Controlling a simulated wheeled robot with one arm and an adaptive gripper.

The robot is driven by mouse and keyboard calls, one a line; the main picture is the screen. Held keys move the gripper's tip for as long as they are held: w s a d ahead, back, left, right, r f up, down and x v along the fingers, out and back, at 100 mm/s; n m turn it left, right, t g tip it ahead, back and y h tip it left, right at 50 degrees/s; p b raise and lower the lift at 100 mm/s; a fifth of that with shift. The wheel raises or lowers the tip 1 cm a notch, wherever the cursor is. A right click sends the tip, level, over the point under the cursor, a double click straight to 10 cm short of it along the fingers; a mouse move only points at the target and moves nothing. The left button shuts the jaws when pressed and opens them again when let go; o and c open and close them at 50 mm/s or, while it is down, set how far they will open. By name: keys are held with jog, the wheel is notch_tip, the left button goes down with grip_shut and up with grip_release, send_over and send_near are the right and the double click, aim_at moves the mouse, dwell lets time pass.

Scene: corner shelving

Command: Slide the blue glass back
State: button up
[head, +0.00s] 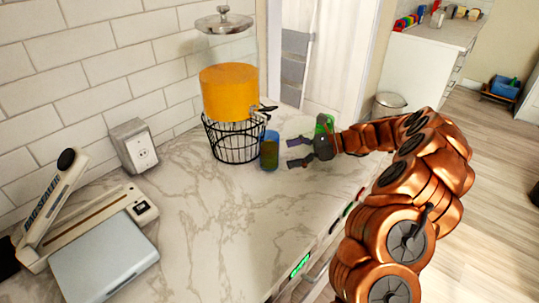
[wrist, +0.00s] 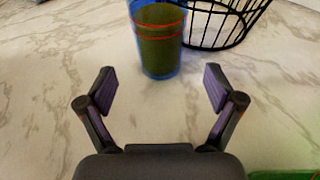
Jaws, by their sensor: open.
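The blue glass (head: 269,151) stands upright on the marble counter, just right of and close to the black wire basket. It looks dark or greenish inside, with red lines around it in the wrist view (wrist: 158,42). My gripper (head: 292,153) is to the right of the glass, low over the counter, with its fingers pointing at it. In the wrist view, my gripper (wrist: 160,92) is open and empty, and the glass stands ahead, beyond the fingertips and roughly centred between them. A gap of bare counter shows between the fingers and the glass.
The wire basket (head: 236,143) holds up an orange drink dispenser (head: 229,92) with a tap, beside the glass. A bag sealer (head: 95,220) and an outlet box (head: 135,145) are at the left. The marble counter (head: 205,205) is clear in the middle; its edge runs along the right.

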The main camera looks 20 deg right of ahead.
aim_at(292, 177)
jog(key=shift+x, duration=2.9)
jog(key=c, duration=1)
jog(key=shift+o, duration=0.2)
jog(key=shift+s+d, duration=0.1)
jog(key=shift+s+d+p, duration=0.15)
jog(key=shift+s+d, duration=0.55)
jog(key=shift+s, duration=0.3)
jog(key=shift+s+d+p, duration=0.2)
jog(key=shift+s+d, duration=0.45)
jog(key=shift+s, duration=0.4)
jog(key=shift+s+d+p, duration=0.15)
jog(key=shift+s+d, duration=0.55)
jog(key=shift+s, duration=0.3)
